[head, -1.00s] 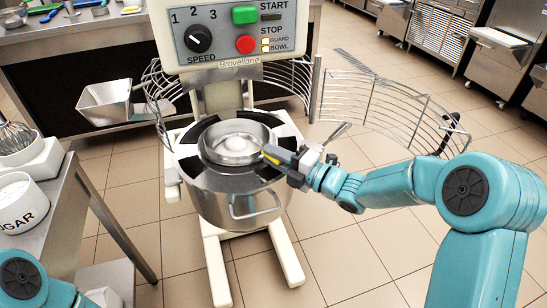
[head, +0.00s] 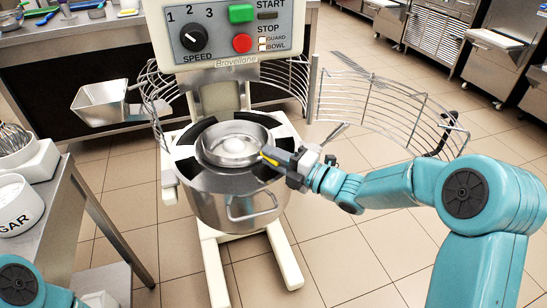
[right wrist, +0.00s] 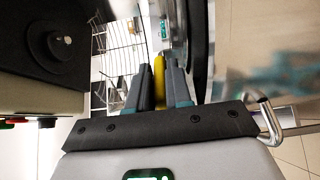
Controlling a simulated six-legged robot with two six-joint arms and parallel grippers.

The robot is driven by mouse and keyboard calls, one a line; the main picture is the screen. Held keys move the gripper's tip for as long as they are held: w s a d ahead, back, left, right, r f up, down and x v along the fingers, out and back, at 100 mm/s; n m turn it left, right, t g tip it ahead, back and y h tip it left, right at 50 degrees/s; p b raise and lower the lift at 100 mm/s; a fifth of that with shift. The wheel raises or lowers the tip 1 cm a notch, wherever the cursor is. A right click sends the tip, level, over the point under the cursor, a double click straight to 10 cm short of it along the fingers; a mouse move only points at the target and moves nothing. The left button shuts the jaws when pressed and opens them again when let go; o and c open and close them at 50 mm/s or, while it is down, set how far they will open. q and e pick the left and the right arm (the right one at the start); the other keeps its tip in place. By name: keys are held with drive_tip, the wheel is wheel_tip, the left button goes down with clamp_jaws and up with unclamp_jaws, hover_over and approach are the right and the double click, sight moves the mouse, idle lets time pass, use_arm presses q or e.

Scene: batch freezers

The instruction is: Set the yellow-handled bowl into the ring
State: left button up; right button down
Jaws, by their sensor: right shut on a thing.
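I cannot tell how deep the bowl sits in the ring. My right gripper (head: 272,155) is at the bowl's right side, above the ring's edge, shut on the yellow handle. In the right wrist view the yellow handle (right wrist: 159,80) shows between the two fingers. The join of handle and bowl is hidden by the fingers. My left gripper is out of view; only part of that arm shows at the lower left.
A steel vessel (head: 222,208) with a wire handle is below the ring. The wire guard (head: 375,107) stands swung open to the right, behind my right arm. The mixer's control panel (head: 225,35) is above. A steel chute (head: 98,103) and a side table (head: 60,215) with a sugar tub are at left.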

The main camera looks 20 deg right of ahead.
drive_tip(key=shift+f+b, duration=0.4)
drive_tip(key=shift+b, duration=0.05)
drive_tip(key=c, duration=1)
unclamp_jaws()
drive_tip(key=shift+o, duration=0.2)
